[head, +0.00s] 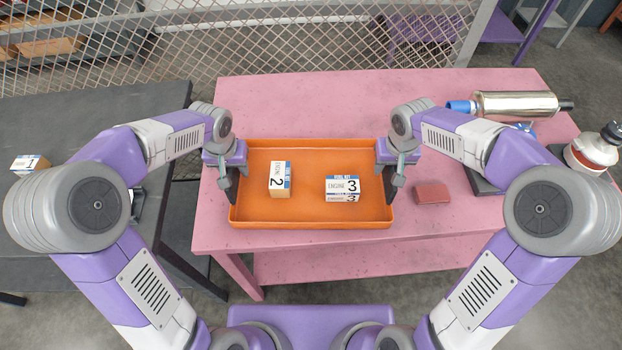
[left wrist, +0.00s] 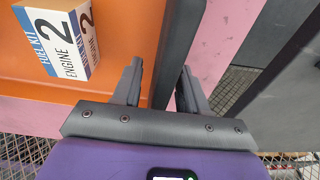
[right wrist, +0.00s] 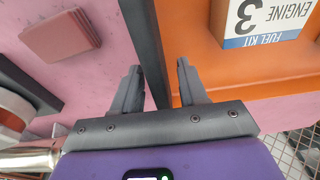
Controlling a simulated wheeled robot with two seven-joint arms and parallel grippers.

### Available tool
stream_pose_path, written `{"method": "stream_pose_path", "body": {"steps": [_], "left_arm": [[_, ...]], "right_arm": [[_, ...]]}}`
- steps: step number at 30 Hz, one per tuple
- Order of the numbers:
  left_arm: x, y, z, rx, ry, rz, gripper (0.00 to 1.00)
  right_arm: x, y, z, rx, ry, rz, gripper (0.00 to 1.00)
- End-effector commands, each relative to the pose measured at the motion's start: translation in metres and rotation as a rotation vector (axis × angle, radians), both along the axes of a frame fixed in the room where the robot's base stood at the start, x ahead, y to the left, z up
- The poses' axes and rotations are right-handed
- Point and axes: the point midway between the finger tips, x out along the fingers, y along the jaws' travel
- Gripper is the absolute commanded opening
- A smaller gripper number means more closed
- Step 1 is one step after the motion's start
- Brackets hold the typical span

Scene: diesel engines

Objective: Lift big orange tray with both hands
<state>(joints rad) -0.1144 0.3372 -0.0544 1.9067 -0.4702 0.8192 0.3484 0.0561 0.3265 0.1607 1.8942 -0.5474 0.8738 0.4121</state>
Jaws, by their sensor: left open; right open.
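The big orange tray (head: 310,217) lies flat on a pink table (head: 290,90). In it are an ENGINE 2 box (head: 280,180) at left and an ENGINE 3 box (head: 343,188) at right. My left gripper (head: 231,188) is open at the tray's left side, and my right gripper (head: 390,190) is open at its right side. In the left wrist view a dark strip along the tray's edge runs between the open fingers (left wrist: 161,70). In the right wrist view a similar strip runs between the open fingers (right wrist: 159,68). Contact cannot be told.
A dark red block (head: 432,193) lies right of the tray. A dark table (head: 80,120) at left holds an ENGINE 1 box (head: 30,164). A mesh fence (head: 290,40) stands behind.

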Motion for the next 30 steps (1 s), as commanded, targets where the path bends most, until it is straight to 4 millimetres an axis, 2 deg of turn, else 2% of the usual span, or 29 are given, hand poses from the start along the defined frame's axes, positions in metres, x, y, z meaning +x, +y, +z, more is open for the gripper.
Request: {"method": "stream_pose_path", "body": {"steps": [5, 12, 14, 30], "left_arm": [[0.0, 0.0001, 0.0, 0.0, 0.0, 0.0, 0.43], [0.0, 0.0, 0.0003, 0.0, 0.0, 0.0, 0.07], [0.0, 0.0, 0.0003, 0.0, 0.0, 0.0, 0.0], [0.0001, 0.0, 0.0007, 0.0, 0.0, 0.0, 0.0]], "right_arm": [[-0.0001, -0.0002, -0.0001, 0.0, 0.001, 0.0, 0.43], [-0.0001, -0.0002, 0.0001, -0.001, 0.001, 0.0, 0.07], [-0.0001, -0.0002, 0.0001, -0.001, 0.001, 0.0, 0.0], [-0.0001, -0.0002, 0.0004, -0.001, 0.0, 0.001, 0.0]]}}
